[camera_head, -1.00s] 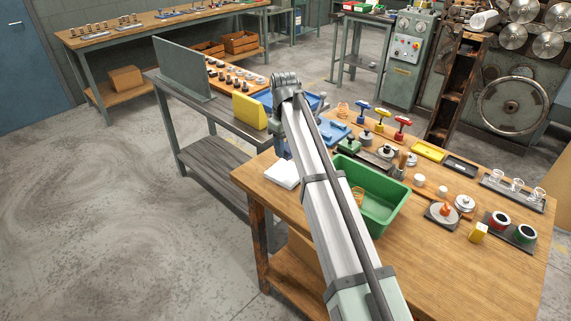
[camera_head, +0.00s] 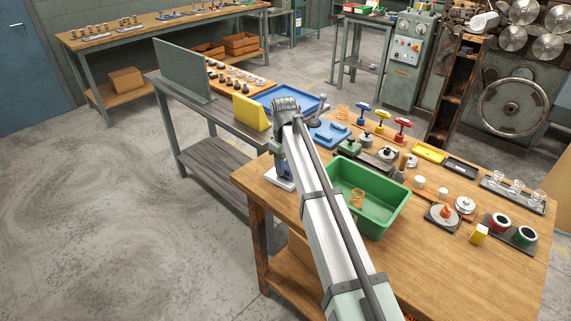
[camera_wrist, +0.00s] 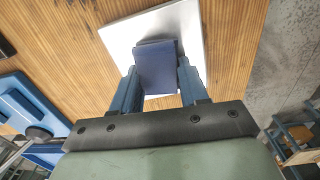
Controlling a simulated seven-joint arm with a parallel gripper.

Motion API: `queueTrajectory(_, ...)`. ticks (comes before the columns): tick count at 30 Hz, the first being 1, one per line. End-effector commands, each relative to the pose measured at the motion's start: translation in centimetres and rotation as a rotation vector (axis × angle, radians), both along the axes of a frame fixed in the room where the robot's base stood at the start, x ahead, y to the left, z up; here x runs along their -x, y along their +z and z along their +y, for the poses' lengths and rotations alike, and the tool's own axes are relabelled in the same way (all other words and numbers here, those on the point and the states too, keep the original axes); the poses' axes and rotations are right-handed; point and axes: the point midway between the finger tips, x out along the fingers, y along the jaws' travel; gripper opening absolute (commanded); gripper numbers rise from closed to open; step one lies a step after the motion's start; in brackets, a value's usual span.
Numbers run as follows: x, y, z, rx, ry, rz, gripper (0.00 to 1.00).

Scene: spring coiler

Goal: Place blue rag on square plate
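The blue rag (camera_wrist: 156,52) is a dark blue folded piece between my two blue fingers in the wrist view. My gripper (camera_wrist: 158,72) is shut on it, with a finger against each side. The white square plate (camera_wrist: 120,38) lies behind the rag in the wrist view, and the rag overlaps its middle. I cannot tell whether the rag touches the plate. In the head view the plate (camera_head: 279,183) shows at the left edge of the wooden table, partly hidden under my gripper. The rag is mostly hidden there by my arm.
A green bin (camera_head: 391,222) with an orange spring stands right of my arm. A blue fixture (camera_head: 327,134) sits behind, also at left in the wrist view (camera_wrist: 22,100). Several spools, knobs and trays fill the table's right side. The floor lies beyond the left table edge.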

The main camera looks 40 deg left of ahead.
Motion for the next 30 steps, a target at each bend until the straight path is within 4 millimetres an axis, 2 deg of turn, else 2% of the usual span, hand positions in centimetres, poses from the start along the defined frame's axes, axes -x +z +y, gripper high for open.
queueTrajectory(1,0.0,0.0,0.0,0.0,0.0,0.0,0.48)
queueTrajectory(8,0.0,0.0,0.0,0.0,0.0,0.0,0.7)
queueTrajectory(17,0.0,0.3,0.0,0.0,0.0,0.0,0.7)
queueTrajectory(23,0.0,2.5,0.1,-0.002,0.0,-0.001,0.7)
queueTrajectory(30,0.1,7.0,0.1,-0.001,0.0,-0.001,0.7)
